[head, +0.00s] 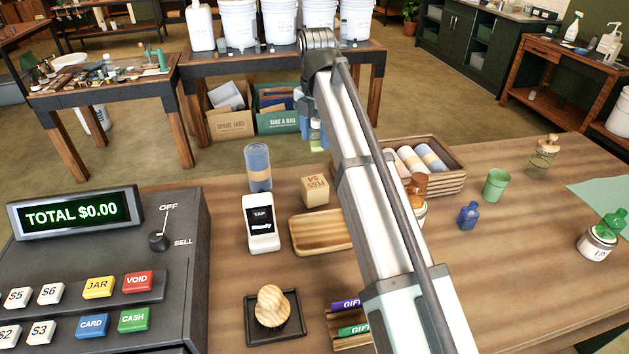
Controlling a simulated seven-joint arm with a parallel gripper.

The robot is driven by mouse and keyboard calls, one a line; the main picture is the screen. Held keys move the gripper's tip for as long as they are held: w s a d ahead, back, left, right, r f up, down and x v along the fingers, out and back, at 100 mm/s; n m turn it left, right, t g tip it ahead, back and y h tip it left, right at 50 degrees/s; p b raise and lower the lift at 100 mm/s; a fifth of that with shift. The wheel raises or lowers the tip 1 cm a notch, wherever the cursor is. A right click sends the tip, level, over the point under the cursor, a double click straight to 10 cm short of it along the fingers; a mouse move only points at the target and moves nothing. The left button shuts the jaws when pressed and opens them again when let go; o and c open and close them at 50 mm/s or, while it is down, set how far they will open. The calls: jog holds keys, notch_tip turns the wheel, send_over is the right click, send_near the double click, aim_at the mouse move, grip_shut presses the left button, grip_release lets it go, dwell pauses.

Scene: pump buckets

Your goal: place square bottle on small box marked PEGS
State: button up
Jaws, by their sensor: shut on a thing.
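The small box marked PEGS (315,191) is a tan block on the wooden counter, left of my arm, with its printed label showing. My gripper (312,130) hangs from the far end of my arm, above and behind the box in the head view. It is shut on a small bottle (317,136), which I take to be the square bottle; it looks pale and greenish. The bottle is small and partly hidden by the fingers, so its shape and exact tilt are unclear. It appears apart from the box, in the air.
A wooden crate of rolled goods (452,180) is to the right. A blue bottle (468,214) and green cup (496,185) stand farther right.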

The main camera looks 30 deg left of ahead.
jog(key=shift+s+a+f, duration=0.15)
jog(key=shift+s+f, duration=0.05)
jog(key=shift+f, duration=4.75)
jog(key=shift+f, duration=0.15)
jog(key=o, duration=1.1)
jog(key=shift+c, duration=0.2)
notch_tip(320, 180, up, 12)
jog(key=shift+r, duration=0.15)
